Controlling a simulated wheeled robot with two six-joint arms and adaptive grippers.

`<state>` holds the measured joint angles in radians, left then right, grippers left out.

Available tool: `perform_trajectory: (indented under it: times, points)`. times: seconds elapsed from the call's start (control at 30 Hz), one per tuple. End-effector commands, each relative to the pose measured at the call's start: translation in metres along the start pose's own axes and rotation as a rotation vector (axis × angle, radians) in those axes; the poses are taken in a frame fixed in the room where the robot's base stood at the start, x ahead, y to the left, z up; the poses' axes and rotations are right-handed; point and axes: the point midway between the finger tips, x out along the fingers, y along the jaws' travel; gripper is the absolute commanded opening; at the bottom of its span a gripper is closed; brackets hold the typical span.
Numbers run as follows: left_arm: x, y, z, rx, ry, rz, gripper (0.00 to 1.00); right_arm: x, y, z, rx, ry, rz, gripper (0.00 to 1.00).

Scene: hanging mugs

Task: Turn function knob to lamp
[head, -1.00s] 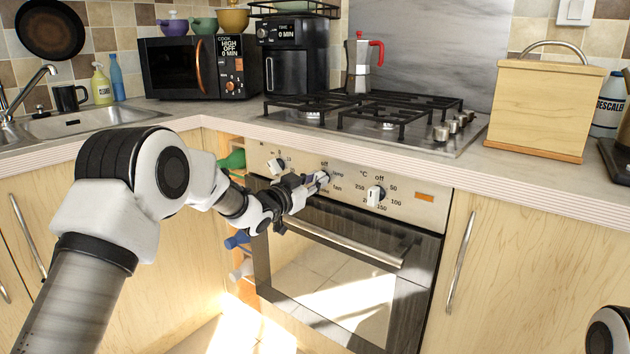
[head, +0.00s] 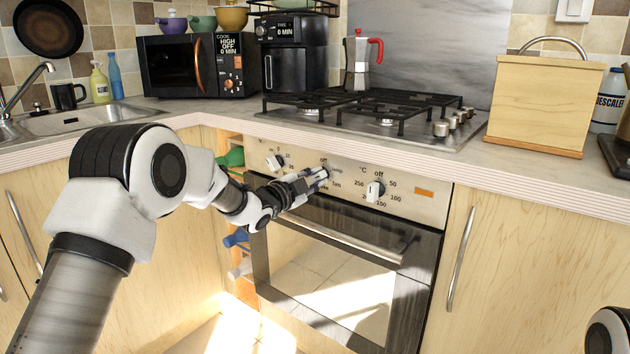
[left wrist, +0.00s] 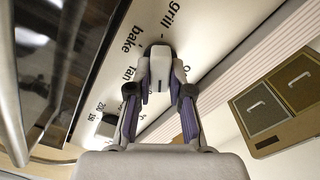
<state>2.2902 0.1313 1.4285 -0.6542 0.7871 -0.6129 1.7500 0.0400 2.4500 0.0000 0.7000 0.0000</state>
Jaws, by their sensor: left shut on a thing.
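The function knob (left wrist: 160,64) is a pale grey knob on the oven's control panel (head: 420,209). In the left wrist view it sits between the two fingers of my left gripper (left wrist: 160,80), which is shut on it. The words grill, bake and fan show on the panel around it; the lamp and off marks are mostly hidden there. In the head view my left gripper (head: 318,178) reaches the panel from the left and covers most of the knob. The knob's exact pointing direction is hard to tell. My right gripper is out of view.
The temperature knob (head: 375,190) is to the right on the panel, and another knob (head: 275,162) is to the left. The oven door handle (head: 345,240) runs just below my gripper. The countertop edge (head: 400,160) overhangs above the panel.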

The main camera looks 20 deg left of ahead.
Motion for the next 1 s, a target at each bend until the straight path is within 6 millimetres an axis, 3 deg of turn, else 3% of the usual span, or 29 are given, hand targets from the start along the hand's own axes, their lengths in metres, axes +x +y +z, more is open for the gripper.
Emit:
perform_trajectory:
  times: [0.57,0.6,0.63,1.0]
  points:
    - [-0.0002,0.0016,0.0009,0.034,-0.002,0.003,0.0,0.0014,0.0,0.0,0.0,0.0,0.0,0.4]
    - [-0.0002,0.0016,0.0009,0.034,-0.002,0.003,0.34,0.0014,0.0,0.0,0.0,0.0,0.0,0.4]
    - [-0.0002,0.0017,0.0009,0.033,-0.002,0.003,0.44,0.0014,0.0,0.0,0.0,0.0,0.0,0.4]
    - [-0.0047,0.0001,0.0003,0.033,-0.001,0.001,0.45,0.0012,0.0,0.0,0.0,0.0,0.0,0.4]
